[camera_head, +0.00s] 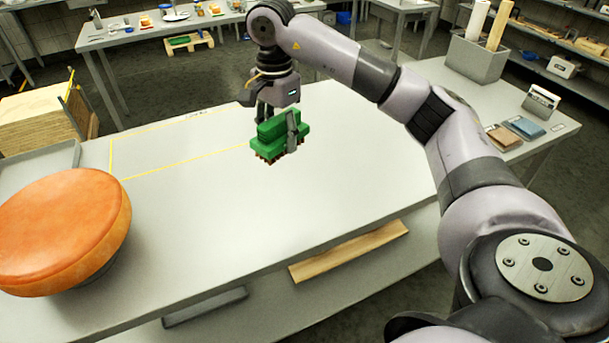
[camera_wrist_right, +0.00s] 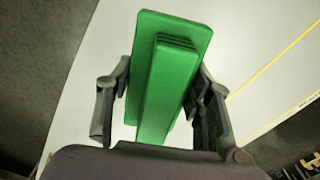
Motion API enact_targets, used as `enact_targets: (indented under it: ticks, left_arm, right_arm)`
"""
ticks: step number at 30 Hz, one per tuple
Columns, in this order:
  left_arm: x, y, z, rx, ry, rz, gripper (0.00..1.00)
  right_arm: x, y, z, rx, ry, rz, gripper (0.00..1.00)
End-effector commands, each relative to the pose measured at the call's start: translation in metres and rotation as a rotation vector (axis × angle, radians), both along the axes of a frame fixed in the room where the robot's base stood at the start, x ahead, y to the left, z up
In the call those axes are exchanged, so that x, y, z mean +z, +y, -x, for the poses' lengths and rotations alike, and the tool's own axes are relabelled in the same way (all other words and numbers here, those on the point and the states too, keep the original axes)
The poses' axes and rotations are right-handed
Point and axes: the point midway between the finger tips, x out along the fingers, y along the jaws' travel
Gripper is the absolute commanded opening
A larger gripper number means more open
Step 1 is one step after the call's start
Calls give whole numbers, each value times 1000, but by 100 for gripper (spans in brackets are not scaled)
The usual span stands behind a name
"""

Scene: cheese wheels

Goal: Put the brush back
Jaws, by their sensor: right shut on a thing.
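The brush has a green back and handle with brown bristles below. In the head view the brush (camera_head: 270,138) is held over the middle of the white table, bristles down. I cannot tell whether its bristles touch the table top. My right gripper (camera_head: 281,125) is shut on it from above. In the right wrist view the green brush (camera_wrist_right: 170,75) sits between the two fingers of the right gripper (camera_wrist_right: 165,105), with pale table behind it. My left gripper is not in view.
An orange cheese wheel (camera_head: 60,225) sits at the table's left, by a grey tray (camera_head: 40,165). Yellow lines (camera_head: 180,167) mark an area on the table (camera_head: 250,230). A grey bin with rolls (camera_head: 475,58), a card holder (camera_head: 541,103) and folded cloths (camera_head: 522,128) stand at the right.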

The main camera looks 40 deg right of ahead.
Motion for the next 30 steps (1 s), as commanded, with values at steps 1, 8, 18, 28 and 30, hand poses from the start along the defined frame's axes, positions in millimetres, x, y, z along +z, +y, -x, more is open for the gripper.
enact_targets:
  ticks: [1,8,18,28,30]
  left_arm:
    - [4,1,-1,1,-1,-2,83]
    - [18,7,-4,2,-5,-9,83]
    - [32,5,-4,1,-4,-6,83]
    - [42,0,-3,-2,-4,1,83]
    - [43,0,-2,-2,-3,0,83]
  right_arm:
    - [-10,0,1,0,6,1,21]
    - [-70,-1,2,-1,8,1,21]
    - [-140,1,1,0,3,-1,21]
    - [-179,1,1,1,4,0,21]
    - [-186,1,1,0,2,-1,21]
